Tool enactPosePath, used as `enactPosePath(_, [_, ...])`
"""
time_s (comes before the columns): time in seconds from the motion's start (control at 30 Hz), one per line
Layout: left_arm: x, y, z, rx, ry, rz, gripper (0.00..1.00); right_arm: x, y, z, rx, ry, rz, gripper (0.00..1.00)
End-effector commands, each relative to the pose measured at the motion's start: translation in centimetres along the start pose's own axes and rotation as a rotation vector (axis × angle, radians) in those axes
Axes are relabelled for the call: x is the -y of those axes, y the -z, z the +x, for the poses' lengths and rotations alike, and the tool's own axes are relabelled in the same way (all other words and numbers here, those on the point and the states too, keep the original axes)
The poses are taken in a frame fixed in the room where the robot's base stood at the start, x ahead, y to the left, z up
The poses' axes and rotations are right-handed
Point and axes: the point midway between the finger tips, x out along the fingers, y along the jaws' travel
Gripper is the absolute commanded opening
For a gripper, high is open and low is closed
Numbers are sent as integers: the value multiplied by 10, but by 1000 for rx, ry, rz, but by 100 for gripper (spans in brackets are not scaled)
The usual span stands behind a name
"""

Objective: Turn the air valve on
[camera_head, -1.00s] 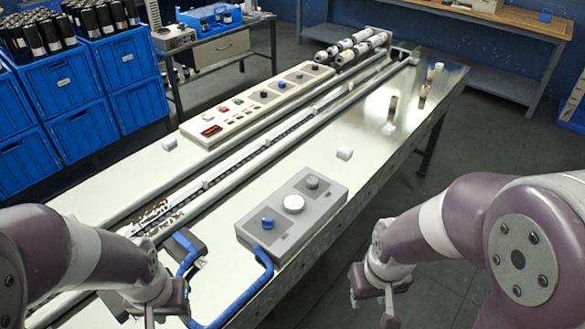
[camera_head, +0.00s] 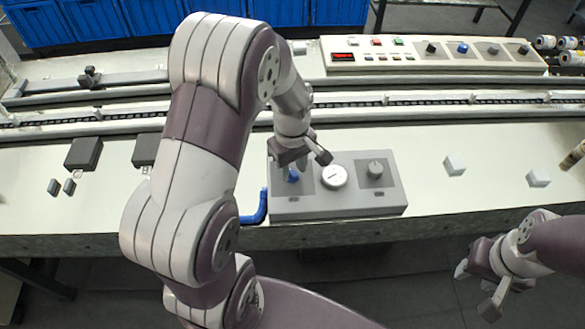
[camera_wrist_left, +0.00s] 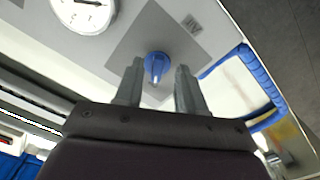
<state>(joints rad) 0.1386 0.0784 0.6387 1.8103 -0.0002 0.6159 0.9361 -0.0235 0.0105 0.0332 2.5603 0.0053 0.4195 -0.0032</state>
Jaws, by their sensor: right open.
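The air valve is a blue knob (camera_head: 293,176) on the left part of a grey panel box (camera_head: 340,210). In the left wrist view the knob (camera_wrist_left: 157,66) sits on a darker grey square with a small label. My left gripper (camera_head: 308,168) is over the knob. Its two fingers lie on either side of the knob in the left wrist view, with a gap on each side, so it is open. Whether the fingertips reach down around the knob is hard to tell. My right gripper (camera_head: 476,290) is open and empty, beyond the table's front edge at the lower right.
A white round gauge (camera_head: 334,177) and a grey knob (camera_head: 375,169) share the panel. White blocks (camera_head: 455,165) lie to the right. Conveyor rails and a button console (camera_head: 430,55) stand behind. My left arm hides part of the table.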

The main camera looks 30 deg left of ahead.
Motion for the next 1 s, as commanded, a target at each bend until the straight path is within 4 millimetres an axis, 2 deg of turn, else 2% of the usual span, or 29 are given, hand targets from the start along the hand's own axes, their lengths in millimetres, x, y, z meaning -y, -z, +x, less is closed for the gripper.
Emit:
enactPosePath(0.13, [0, 0, 11, 0, 0, 1, 39, 0, 0, 1, 0, 0, 0, 43])
enactPosePath(0.37, [0, 0, 12, -1, -1, 1, 39, 0, 0, 1, 0, 0, 0, 43])
enactPosePath(0.5, [0, 0, 11, -1, -1, 1, 0, 0, 0, 1, 0, 0, 0, 43])
enactPosePath(0.8, [0, 0, 11, 0, 0, 13, 0, 0, 0, -1, 0, 0, 0, 43])
enactPosePath(1.0, [0, 0, 9, 0, -1, 86, 0, 0, 1, -7, 0, 0, 0, 43])
